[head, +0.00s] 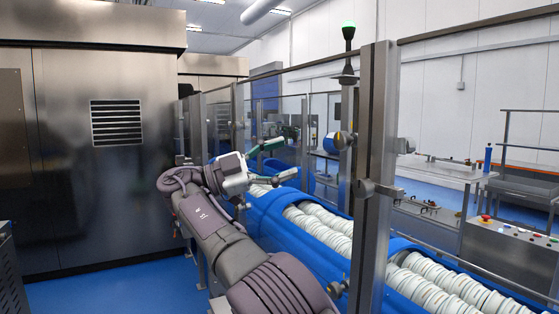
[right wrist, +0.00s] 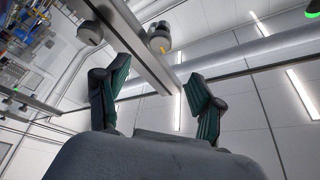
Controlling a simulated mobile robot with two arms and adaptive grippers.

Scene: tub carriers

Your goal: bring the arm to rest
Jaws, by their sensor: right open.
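My right arm reaches forward from the bottom of the head view. Its gripper (head: 282,160) is raised beside the blue conveyor, with its two fingers spread apart and nothing between them. In the right wrist view the gripper (right wrist: 160,95) also shows open, its green-padded fingers wide apart. Behind the fingers are a metal post, the ceiling and bright lamps. My left gripper is not in either view.
A blue conveyor (head: 262,215) filled with stacked white tubs runs along the right of my arm. A metal guard post (head: 374,180) with clear panels stands close by. A large steel cabinet (head: 85,170) is at left. Blue floor (head: 110,290) is clear before it.

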